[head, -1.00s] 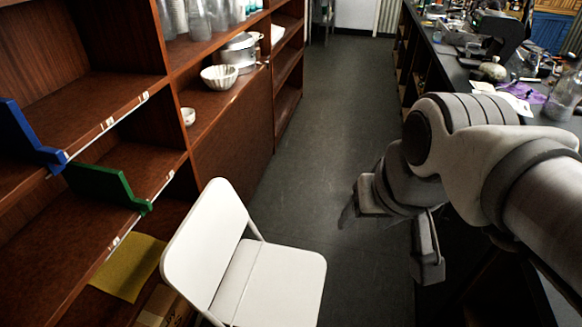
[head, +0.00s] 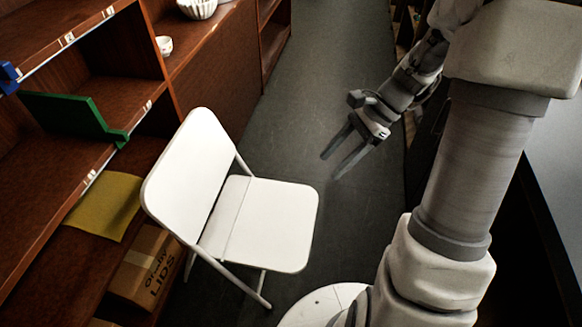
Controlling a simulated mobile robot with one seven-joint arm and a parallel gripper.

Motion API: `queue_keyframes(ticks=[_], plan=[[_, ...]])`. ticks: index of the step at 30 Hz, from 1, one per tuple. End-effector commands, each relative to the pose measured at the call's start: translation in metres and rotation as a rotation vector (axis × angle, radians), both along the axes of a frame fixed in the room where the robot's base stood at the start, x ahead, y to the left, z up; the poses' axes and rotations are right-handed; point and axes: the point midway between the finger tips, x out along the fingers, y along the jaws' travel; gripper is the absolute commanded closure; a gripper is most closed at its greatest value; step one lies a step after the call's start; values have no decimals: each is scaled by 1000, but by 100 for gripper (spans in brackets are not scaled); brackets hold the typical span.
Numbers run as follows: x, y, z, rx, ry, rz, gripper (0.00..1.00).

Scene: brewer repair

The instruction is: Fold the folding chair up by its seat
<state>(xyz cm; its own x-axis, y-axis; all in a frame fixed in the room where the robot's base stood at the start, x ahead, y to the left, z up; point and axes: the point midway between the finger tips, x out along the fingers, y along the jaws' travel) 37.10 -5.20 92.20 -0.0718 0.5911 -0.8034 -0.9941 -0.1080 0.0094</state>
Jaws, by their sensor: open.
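A white folding chair (head: 190,165) stands unfolded on the dark floor in the head view, left of centre. Its backrest is on the left, and its flat seat (head: 262,220) reaches to the right. The near legs show below the seat; the far legs are mostly hidden. My gripper (head: 334,167) is up and to the right of the seat's far right corner, apart from the chair. Its two fingers point down and left, with a gap between them and nothing held.
Wooden shelves (head: 75,165) with a green bracket (head: 75,115) run along the left, close behind the backrest. A cardboard box (head: 145,265) sits low beside the chair. A dark counter (head: 560,165) is on the right. The aisle floor (head: 320,70) beyond is clear.

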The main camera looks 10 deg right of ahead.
Motion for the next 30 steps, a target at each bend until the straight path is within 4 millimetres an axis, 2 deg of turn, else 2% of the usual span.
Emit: queue_keyframes(ticks=[1, 8, 15, 23, 30], plan=[[4, -6, -24, 42, 52, -65, 40], [19, -29, -99, 222, 261, -348, 40], [24, -52, -184, 422, 480, -632, 40], [18, -72, -280, 661, 718, -920, 40], [3, -82, -370, 905, 936, -1161, 40]])
